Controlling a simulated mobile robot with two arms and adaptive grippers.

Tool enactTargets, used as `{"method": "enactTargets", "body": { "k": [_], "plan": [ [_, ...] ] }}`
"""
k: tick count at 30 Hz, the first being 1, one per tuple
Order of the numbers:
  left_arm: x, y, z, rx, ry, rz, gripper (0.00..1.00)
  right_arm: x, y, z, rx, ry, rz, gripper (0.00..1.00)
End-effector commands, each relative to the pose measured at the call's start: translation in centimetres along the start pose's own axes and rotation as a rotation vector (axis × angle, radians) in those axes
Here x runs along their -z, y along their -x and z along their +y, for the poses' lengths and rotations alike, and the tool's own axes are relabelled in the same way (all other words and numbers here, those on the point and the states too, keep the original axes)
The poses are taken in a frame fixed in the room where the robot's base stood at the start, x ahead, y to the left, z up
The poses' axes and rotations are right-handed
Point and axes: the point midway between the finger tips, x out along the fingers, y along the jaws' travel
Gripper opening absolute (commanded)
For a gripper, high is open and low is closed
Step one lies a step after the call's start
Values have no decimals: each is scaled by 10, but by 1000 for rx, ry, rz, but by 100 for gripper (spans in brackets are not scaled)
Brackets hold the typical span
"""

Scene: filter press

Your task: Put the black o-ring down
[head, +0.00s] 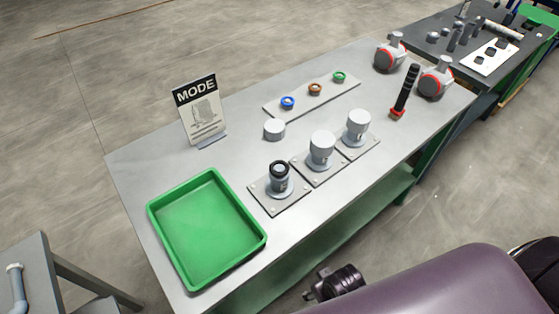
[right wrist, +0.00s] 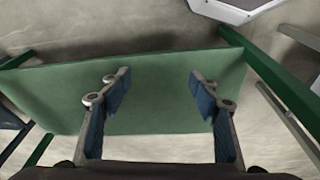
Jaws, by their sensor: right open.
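A black ring, which looks like the black o-ring (head: 279,167), sits on top of the leftmost grey housing (head: 280,184) on the table. Whether it is fully seated cannot be told. That housing has no cap on it; a loose grey-white cap (head: 274,130) lies on the table behind it. My right gripper (right wrist: 160,90) is open and empty in the right wrist view, above the green lower shelf (right wrist: 160,118). In the head view a dark part of my right arm shows at the table's front edge, away from the ring. My left gripper is out of view.
Two capped housings (head: 322,146) (head: 357,124) stand to the right. A plate (head: 302,101) holds blue, orange and green rings. A green tray (head: 207,232), a MODE sign (head: 199,112), a black-handled tool (head: 405,90) and two red-grey devices (head: 436,82) also occupy the table (head: 150,165).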

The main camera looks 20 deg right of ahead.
Motion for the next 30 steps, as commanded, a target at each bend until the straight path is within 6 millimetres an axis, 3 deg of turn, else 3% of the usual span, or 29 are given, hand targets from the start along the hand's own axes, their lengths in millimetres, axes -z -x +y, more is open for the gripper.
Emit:
{"method": "enactTargets", "body": {
  "k": [1, 3, 10, 15, 24, 30],
  "plan": [
    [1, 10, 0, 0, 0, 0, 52, 15, 32, 1, -1, -2, 17, 56],
    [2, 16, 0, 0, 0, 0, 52, 29, 65, 3, -3, -4, 29, 56],
    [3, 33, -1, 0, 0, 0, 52, 68, 168, 0, 12, -22, 77, 56],
    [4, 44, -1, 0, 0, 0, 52, 116, 241, -28, 97, -62, 141, 56],
    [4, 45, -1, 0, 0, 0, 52, 183, 274, -87, 259, -125, 144, 56],
    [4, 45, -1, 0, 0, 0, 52, 224, 289, -112, 297, -184, 77, 56]
  ]
}}
